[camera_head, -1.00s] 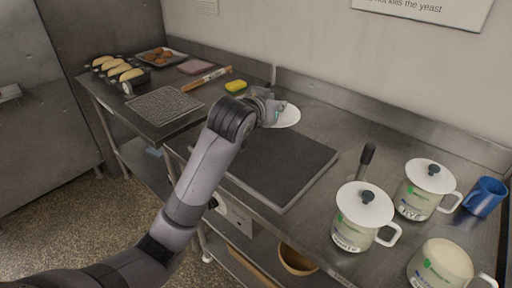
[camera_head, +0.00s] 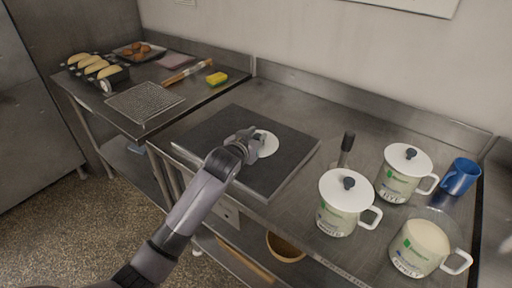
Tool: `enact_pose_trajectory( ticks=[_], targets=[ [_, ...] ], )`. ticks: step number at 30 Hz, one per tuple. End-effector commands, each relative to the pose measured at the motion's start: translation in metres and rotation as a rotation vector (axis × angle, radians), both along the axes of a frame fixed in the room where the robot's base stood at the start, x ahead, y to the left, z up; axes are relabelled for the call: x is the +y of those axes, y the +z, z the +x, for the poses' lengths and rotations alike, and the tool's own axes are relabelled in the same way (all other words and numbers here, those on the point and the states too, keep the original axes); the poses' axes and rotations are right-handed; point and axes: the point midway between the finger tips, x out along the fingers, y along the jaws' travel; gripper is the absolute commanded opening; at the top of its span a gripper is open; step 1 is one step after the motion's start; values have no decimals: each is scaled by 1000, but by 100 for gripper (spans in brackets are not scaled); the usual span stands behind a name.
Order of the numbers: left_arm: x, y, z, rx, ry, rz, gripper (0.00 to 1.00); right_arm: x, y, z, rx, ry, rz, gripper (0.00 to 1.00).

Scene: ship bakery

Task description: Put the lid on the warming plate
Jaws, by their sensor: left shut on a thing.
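The white round lid (camera_head: 268,147) is in my left gripper (camera_head: 253,140), which is shut on it; the fingers hide part of the lid. The lid is over the middle of the dark, flat, square warming plate (camera_head: 290,165). I cannot tell whether it touches the plate or hovers just above it. My right gripper is not in view.
To the right stand two lidded white jars (camera_head: 340,215) (camera_head: 398,185) and an open jar (camera_head: 422,245) with pale contents. A dark-handled tool (camera_head: 347,142) stands by the plate's right corner. A blue mug (camera_head: 460,177) is far right. A yellow sponge (camera_head: 217,78) and wire rack (camera_head: 145,102) lie left.

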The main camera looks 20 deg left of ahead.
Motion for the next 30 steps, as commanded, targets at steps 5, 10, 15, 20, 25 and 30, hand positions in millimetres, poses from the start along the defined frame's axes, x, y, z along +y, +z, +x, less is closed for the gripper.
enact_pose_trajectory(
  ticks=[5, 10, 15, 20, 25, 30],
  targets=[
    [0, -28, -1, 6, 0, -1, 0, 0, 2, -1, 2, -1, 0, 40],
    [0, -42, -1, 3, 0, 1, 0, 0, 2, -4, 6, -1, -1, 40],
    [0, -42, -1, 1, 0, 0, 0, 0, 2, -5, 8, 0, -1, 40],
    [0, -45, -1, 2, 0, 0, 0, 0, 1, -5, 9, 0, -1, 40],
    [0, -45, -1, 3, 0, 0, 31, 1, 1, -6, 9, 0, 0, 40],
    [0, -45, -1, 3, 0, 0, 42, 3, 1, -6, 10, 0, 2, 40]
  ],
)
